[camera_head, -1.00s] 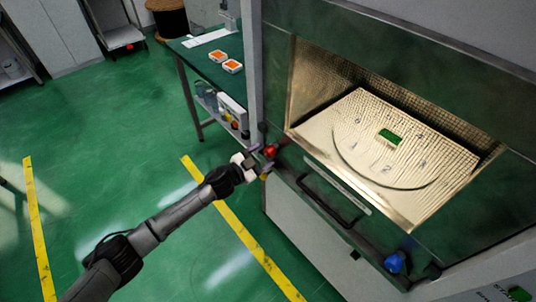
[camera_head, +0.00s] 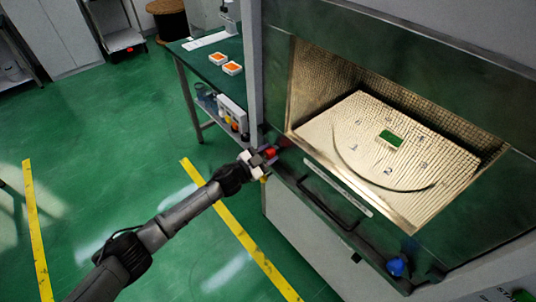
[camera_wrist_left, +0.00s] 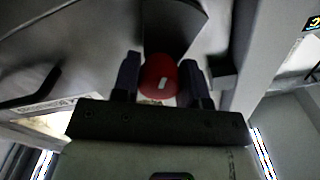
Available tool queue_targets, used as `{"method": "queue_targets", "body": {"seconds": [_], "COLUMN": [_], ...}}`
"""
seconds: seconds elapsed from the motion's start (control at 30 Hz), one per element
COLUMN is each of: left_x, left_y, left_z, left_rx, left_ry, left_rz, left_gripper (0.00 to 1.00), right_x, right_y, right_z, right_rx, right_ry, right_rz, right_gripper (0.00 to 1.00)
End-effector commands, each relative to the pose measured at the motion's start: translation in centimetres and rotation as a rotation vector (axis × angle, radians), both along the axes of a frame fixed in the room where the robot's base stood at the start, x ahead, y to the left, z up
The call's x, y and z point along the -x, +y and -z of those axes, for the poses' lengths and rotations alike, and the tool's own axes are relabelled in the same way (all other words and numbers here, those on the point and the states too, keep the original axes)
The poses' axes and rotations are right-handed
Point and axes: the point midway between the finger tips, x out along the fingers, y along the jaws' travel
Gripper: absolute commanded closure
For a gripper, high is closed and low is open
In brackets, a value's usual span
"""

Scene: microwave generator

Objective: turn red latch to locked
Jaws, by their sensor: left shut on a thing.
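The red latch (camera_head: 270,153) is on the left edge of the microwave generator's front, beside the open chamber. In the left wrist view, the latch's round red knob (camera_wrist_left: 159,76) with a small white mark sits between my two fingers. My left gripper (camera_head: 262,158) is shut on the red knob, and its fingers (camera_wrist_left: 160,84) press on both sides of it. The blue latch (camera_head: 396,266) is on the lower right of the same front, apart from my arm. My right gripper is not in view.
The chamber holds a numbered gold plate (camera_head: 375,165) with a green block (camera_head: 391,138). A dark handle bar (camera_head: 325,205) runs below the opening. A green workbench (camera_head: 212,66) with orange-topped boxes stands behind on the left.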

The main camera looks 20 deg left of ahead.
Motion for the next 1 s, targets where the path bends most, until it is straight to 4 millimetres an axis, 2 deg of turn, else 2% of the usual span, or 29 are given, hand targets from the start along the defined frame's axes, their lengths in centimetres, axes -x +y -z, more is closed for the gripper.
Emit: {"method": "queue_targets", "body": {"seconds": [0.03, 0.2, 0.57, 1.0], "left_x": [0.0, 0.0, 0.0, 0.0], "left_y": [0.0, 0.0, 0.0, 0.0], "left_z": [0.0, 0.0, -0.1, -0.1], "left_rx": [0.0, 0.0, -0.083, -0.424], "left_ry": [0.0, 0.0, -0.047, -0.239], "left_rz": [0.0, 0.0, 0.0, 0.0], "left_gripper": [0.7, 0.84, 0.84, 0.84], "right_x": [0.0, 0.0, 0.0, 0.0], "right_y": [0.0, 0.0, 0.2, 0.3], "right_z": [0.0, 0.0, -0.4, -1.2], "right_rx": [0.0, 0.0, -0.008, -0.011], "right_ry": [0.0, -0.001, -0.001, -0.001], "right_rz": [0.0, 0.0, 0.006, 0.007], "right_gripper": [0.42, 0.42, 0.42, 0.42]}}
